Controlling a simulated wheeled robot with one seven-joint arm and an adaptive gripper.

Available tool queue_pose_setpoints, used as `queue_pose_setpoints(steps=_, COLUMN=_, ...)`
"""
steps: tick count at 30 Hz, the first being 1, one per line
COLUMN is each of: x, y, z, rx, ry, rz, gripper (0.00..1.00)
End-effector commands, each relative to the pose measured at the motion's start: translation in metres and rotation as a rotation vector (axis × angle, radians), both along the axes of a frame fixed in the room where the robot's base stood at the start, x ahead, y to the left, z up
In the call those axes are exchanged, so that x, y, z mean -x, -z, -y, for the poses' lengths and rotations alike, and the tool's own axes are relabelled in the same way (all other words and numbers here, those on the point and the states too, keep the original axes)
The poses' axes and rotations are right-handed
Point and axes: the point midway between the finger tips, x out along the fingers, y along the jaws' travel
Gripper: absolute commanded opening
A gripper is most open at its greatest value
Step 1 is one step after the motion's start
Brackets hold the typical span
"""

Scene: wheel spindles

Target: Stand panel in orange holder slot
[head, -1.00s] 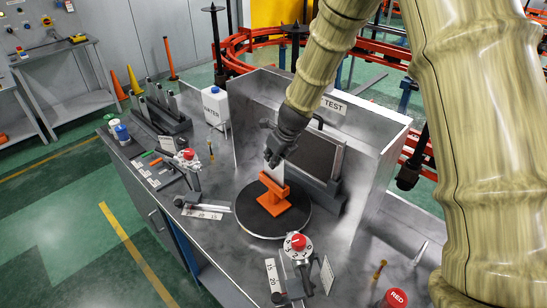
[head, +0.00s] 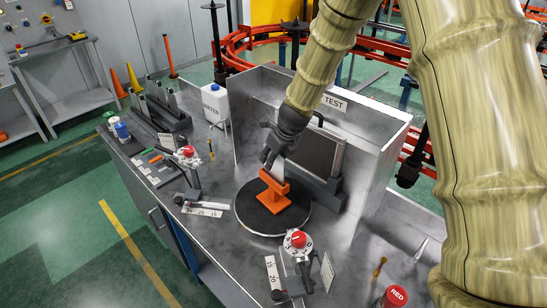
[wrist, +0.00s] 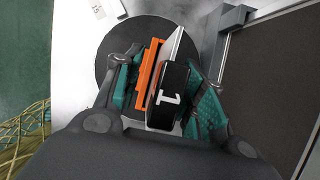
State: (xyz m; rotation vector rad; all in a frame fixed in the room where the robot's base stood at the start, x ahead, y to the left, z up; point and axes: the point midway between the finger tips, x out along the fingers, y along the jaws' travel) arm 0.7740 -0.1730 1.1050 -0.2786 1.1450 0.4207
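The orange holder (head: 274,194) stands on a round black turntable (head: 250,218). A pale panel (head: 279,170) is upright at the holder's top, below my gripper (head: 268,158). In the wrist view, the panel's pale edge (wrist: 177,46) runs beside the orange holder (wrist: 149,72). A black block with a white mark (wrist: 168,98) shows over it, nearer the camera. My gripper (wrist: 164,97) has its teal-padded fingers apart, one on each side of the holder and block. How deep the panel sits in the slot is hidden.
A dark flat plate in a grey stand (head: 318,160) is close behind the gripper, inside metal walls with a TEST sign (head: 334,103). Clamps with red knobs (head: 298,240) stand at the front and left. A red button (head: 396,297) is at front right.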

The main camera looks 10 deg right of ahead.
Motion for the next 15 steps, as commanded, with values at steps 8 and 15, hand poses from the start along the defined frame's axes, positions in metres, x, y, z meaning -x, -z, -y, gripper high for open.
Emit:
queue_pose_setpoints(steps=8, x=0.008, y=-0.025, z=0.005, rx=0.002, ry=0.000, rz=0.003, gripper=0.40)
queue_pose_setpoints(steps=15, x=0.021, y=-0.058, z=0.011, rx=0.001, ry=0.000, rz=0.003, gripper=0.40)
